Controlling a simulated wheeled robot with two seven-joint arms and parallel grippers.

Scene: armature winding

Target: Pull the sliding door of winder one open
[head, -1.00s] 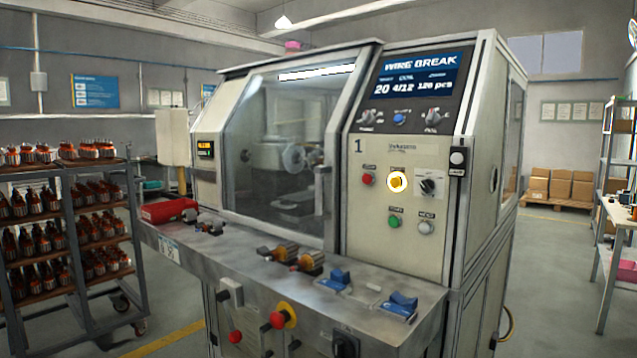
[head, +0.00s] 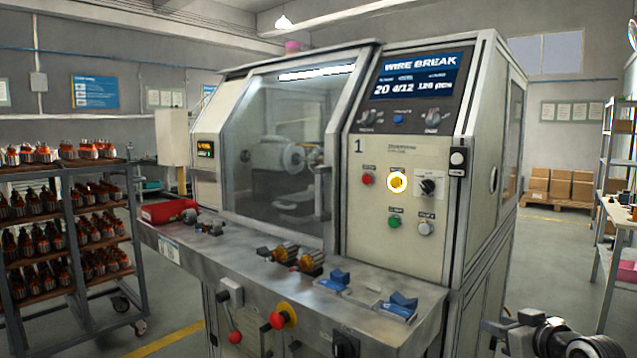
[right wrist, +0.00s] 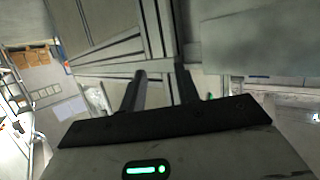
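Winder one, the cream machine marked "1" (head: 358,147), stands in the middle of the head view. Its sliding door (head: 270,115), a large clear pane in a grey frame, covers the front opening and looks closed. Winding parts show dimly behind the pane. A grey bar that may be the door handle (head: 322,185) stands near the pane's right edge. My right gripper (head: 492,328) is at the lower right of the head view, right of the machine and away from the door. In the right wrist view my right gripper (right wrist: 160,75) has two dark fingers apart with nothing between them. My left gripper is not in view.
A metal shelf (head: 340,283) juts out below the door, carrying armatures, blue holders and a red object (head: 170,211). A red-yellow stop button (head: 283,316) is on its front. A loaded rack (head: 135,240) stands left. A workbench (head: 612,225) stands right, with open floor between.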

